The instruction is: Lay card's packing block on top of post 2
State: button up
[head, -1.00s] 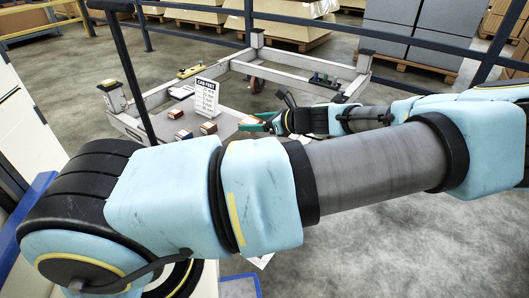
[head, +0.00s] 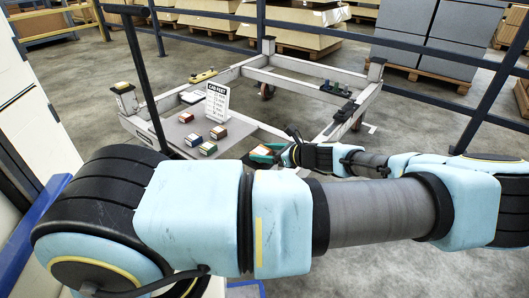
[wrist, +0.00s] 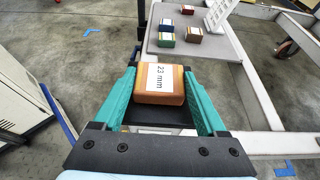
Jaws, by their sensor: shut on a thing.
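My gripper (wrist: 160,100) is shut on an orange-brown block (wrist: 160,84) with a white label reading "23 mm". In the head view my gripper (head: 266,152) is beside the front edge of the trolley's grey deck, with the block largely hidden between its green fingers. The card (head: 217,103), headed "CAB FEET", stands upright on the deck; its lines are too small to read. Trolley posts show at the left (head: 124,98), back (head: 268,47) and right (head: 375,70). The left post bears a yellowish-topped piece. I cannot tell which is post 2.
Several small coloured blocks stand on the deck (head: 168,130), including a blue one (head: 218,132) and a green one (head: 208,148). A yellow level-like tool (head: 203,76) and a dark item (head: 335,89) lie on the frame rails. Blue railings (head: 480,95) run behind the trolley.

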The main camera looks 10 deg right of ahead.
jog(key=o, duration=1.3)
jog(key=shift+f, duration=0.1)
